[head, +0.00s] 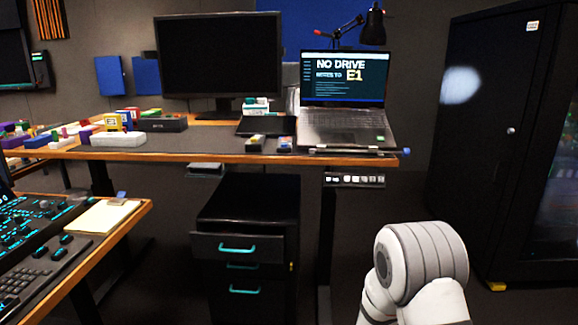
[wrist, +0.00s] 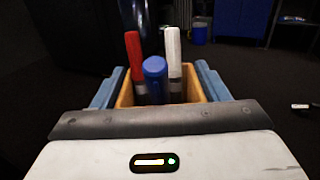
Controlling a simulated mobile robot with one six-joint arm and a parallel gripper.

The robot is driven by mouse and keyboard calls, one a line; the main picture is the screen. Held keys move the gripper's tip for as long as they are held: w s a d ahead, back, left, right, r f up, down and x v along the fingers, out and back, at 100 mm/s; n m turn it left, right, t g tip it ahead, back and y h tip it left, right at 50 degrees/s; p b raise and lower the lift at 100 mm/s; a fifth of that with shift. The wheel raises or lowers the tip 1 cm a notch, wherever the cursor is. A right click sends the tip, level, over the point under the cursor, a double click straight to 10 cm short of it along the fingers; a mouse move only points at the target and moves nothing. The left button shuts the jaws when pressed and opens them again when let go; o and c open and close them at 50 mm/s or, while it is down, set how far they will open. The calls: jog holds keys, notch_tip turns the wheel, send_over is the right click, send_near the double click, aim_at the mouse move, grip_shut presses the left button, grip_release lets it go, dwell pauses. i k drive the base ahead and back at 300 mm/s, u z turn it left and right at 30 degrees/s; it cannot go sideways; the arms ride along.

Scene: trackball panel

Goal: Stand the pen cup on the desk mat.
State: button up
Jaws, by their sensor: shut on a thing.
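The pen cup (wrist: 190,88) is a yellow-orange square cup in the wrist view. It holds a red pen, a blue pen and a white pen, all upright in the picture. My gripper (wrist: 157,88) has its blue fingers on the left and right sides of the cup, shut on it. The lower part of the cup is hidden behind the gripper body. The head view shows neither the cup nor the gripper. A dark grey area on the desk (head: 210,144) may be the desk mat; its edges are hard to tell.
A monitor (head: 219,56), a laptop (head: 343,112) and a lamp (head: 372,28) stand on the desk. Coloured blocks and a white box (head: 118,139) crowd its left. A drawer cabinet (head: 246,225) is below. A console (head: 40,240) is at left, a black cabinet (head: 480,130) at right.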

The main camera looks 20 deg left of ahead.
aim_at(207, 146)
jog(key=i, duration=0.15)
jog(key=u, duration=1.3)
